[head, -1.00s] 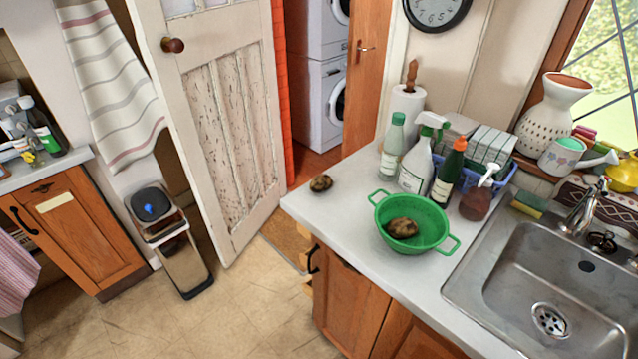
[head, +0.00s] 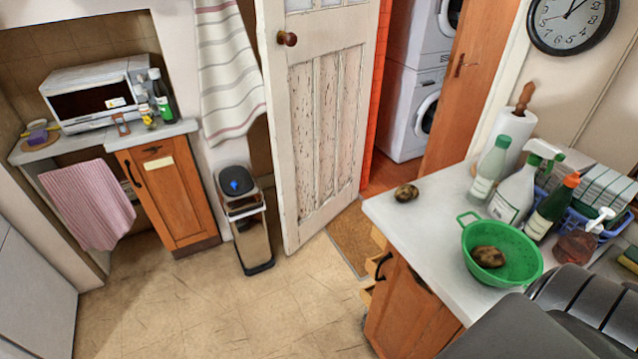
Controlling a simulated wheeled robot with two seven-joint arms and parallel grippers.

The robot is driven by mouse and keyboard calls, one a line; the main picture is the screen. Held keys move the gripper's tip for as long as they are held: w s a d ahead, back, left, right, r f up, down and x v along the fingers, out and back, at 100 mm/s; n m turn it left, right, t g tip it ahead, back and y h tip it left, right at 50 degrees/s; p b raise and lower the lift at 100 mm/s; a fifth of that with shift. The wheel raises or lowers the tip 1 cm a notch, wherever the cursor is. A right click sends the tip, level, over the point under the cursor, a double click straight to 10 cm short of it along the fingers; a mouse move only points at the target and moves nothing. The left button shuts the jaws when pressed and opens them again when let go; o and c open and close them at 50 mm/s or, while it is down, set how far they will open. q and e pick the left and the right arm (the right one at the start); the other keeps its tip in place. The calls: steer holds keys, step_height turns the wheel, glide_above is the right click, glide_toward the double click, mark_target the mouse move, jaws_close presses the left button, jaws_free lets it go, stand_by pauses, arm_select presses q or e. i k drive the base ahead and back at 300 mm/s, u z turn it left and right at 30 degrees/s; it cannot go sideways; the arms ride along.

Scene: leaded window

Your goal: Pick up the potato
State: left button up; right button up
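A brown potato (head: 406,193) lies on the grey-white worktop (head: 428,220) near its far left corner. A second brown potato (head: 488,257) lies inside a green colander (head: 524,270) on the same worktop. A dark grey part of my own arm shows at the bottom right, in front of the worktop's near part and hiding the sink. Neither of my grippers is in view.
Several bottles, including a white spray bottle (head: 514,192) and a dark bottle with an orange cap (head: 551,208), stand behind the colander. A paper towel roll (head: 512,128) stands at the back. A bin (head: 244,215) and open door (head: 325,130) stand left. The middle floor is clear.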

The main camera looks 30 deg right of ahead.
mark_target(405, 193)
steer(key=u, duration=0.6)
steer(key=k, duration=0.35)
steer(key=z, duration=2.7)
